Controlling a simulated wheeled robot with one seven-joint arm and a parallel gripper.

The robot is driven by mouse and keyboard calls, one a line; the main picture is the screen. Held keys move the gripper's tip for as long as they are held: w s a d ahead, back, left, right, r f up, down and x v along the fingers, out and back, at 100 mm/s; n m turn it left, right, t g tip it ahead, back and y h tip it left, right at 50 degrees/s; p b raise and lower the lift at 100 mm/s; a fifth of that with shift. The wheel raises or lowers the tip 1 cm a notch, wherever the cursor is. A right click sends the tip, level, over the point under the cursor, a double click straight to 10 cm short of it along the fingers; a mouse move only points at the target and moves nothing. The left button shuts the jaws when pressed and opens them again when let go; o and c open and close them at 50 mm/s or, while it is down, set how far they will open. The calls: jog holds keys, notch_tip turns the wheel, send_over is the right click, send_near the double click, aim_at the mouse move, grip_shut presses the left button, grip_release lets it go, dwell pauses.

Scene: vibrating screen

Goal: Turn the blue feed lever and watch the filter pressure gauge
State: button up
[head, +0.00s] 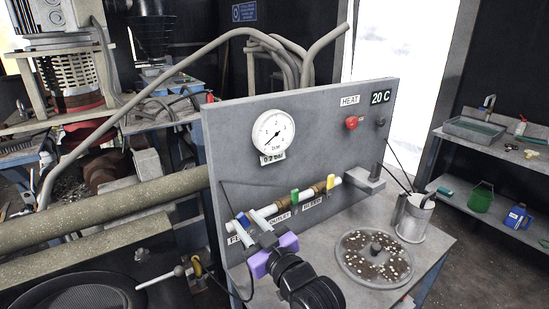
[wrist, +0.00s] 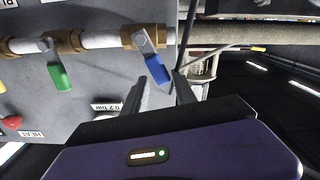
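The blue feed lever (head: 243,219) is on the left end of the white pipe on the grey panel. It also shows in the wrist view (wrist: 157,70), slanting from its brass valve. My gripper (head: 249,224) is close to it, with fingers apart. In the wrist view the gripper's fingertips (wrist: 160,82) are either side of the lever's free end; I cannot tell whether they touch it. The round pressure gauge (head: 273,136) is above, its needle toward the low end. The plate under it (head: 272,158) reads 0.2 bar.
A green lever (head: 295,195) and a yellow lever (head: 330,182) are on the same pipe to the right. A red knob (head: 352,122) and a 20 C display (head: 381,97) are higher up. A round dish (head: 347,270) and metal can (head: 413,217) stand on the bench.

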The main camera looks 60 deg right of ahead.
jog(key=shift+o, duration=1.2)
jog(key=v, duration=0.6)
